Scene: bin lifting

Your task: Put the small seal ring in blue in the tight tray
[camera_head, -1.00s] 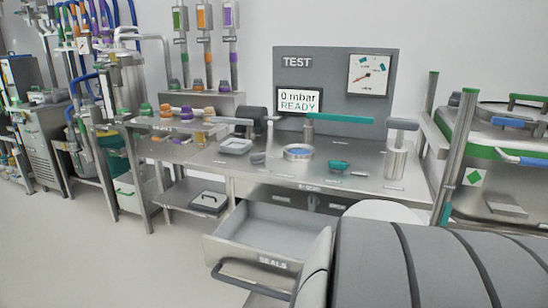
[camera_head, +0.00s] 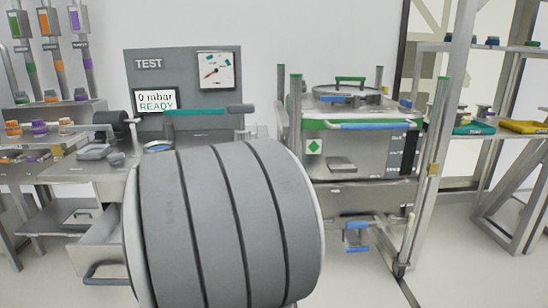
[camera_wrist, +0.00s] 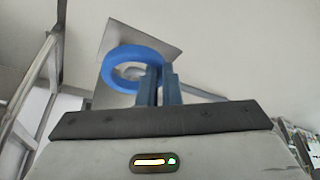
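A blue seal ring (camera_wrist: 132,52) is in the wrist view, at the fingertips of my gripper (camera_wrist: 160,78). The two fingers are close together with the ring's near side between them, and the ring is held up clear of any surface. My gripper is hidden in the head view behind a large grey part of my arm. On the right-hand shelf stand a teal tray (camera_head: 473,129) and a yellow tray (camera_head: 522,127). I cannot read any label marking a tight tray.
The test bench with its panel (camera_head: 150,65) stands at left, with a small grey tray (camera_head: 95,152) on it. A steel vessel with green and blue handles (camera_head: 345,145) is in the middle. An upright post (camera_head: 446,120) stands before the right shelf. Bare floor shows between.

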